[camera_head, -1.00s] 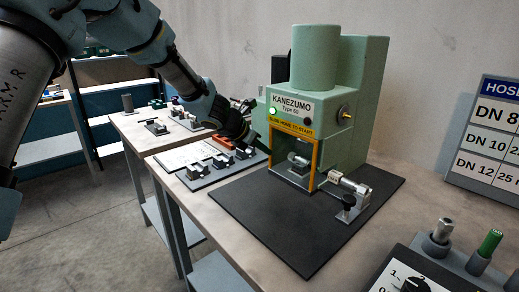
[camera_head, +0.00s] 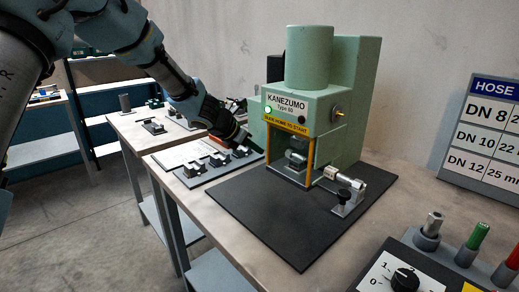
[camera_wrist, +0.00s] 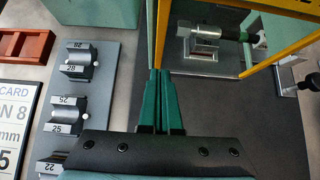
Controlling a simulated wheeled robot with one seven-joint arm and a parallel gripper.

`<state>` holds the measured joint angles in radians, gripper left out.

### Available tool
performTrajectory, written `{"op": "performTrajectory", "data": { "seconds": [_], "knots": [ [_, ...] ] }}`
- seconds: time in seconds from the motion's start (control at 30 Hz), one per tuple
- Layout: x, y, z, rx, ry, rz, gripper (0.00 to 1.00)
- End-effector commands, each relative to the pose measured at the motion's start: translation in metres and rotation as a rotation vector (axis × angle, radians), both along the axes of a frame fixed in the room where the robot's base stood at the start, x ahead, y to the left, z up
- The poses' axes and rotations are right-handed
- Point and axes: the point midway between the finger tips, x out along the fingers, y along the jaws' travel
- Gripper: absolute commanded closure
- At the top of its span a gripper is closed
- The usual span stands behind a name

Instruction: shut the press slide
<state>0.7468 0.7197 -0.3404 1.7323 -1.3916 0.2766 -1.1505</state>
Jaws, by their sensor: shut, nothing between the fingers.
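The green press (camera_head: 340,110), marked KANEZUMO Type 60, stands on a dark mat (camera_head: 265,230) on the bench. A yellow frame (camera_head: 311,155) surrounds its front opening. The press slide (camera_head: 345,196) sticks out at the lower right of the opening, with a black knob (camera_head: 343,195) and a silver fitting (camera_head: 335,173) by it. My gripper (camera_head: 243,140) is left of the press, apart from the slide. In the wrist view its green fingers (camera_wrist: 161,90) are together and empty, over the mat. That view shows a silver piece (camera_wrist: 205,32) inside the opening and a black knob (camera_wrist: 309,82) at the right.
A grey tray of numbered die blocks (camera_head: 217,165) lies left of the mat. A control box with a dial (camera_head: 405,280) and several coloured-top pieces stands at the lower right. A hose chart (camera_head: 490,130) stands behind. The front of the mat is clear.

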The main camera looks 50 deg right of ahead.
Motion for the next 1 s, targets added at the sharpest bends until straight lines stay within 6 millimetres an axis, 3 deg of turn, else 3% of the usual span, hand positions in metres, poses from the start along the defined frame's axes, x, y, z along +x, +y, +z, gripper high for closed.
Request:
{"op": "performTrajectory", "data": {
  "seconds": [0.07,0.6,1.0],
  "knots": [
    [0.006,0.005,0.0,0.002,0.001,0.001,1.0],
    [0.009,0.071,0.06,0.003,0.0,0.0,1.0],
    [0.011,0.082,0.066,0.009,-0.008,-0.005,1.0]
  ]
}}
